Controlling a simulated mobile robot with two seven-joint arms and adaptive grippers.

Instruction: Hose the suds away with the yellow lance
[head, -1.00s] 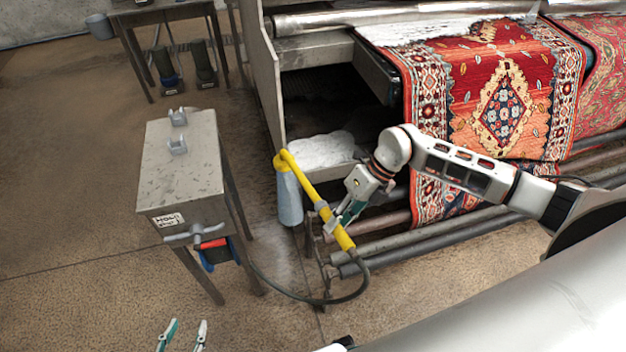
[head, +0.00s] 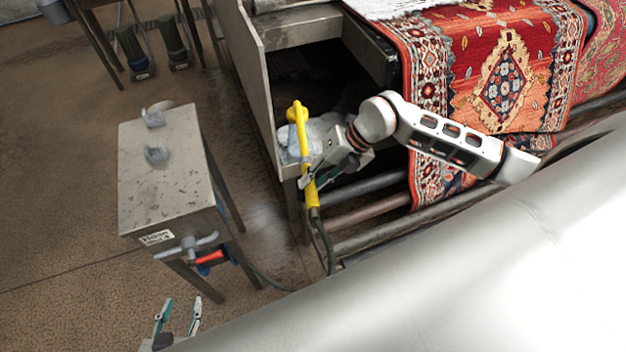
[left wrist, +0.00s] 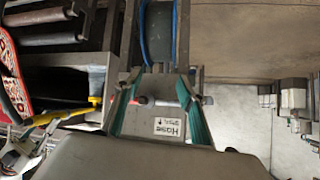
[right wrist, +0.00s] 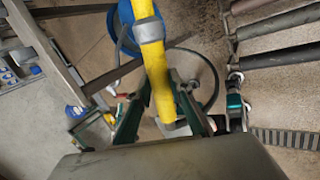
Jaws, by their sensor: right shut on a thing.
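My right gripper (head: 312,180) is shut on the yellow lance (head: 297,130), which stands nearly upright at the machine's open end. The lance also fills the middle of the right wrist view (right wrist: 154,65). A pale blue-white cone, apparently spray, shows beneath its bent head. More white suds (head: 385,7) lie on top by the rug. My left gripper (head: 178,317) is open and empty at the bottom left; its spread fingers show in the left wrist view (left wrist: 158,105).
A grey stand (head: 160,170) labelled for the hose, with a red-handled valve (head: 210,257), is left of the machine. A dark hose (head: 325,245) hangs from the lance. Rollers (head: 365,190) and the red patterned rug (head: 490,80) are at right. Floor left is open.

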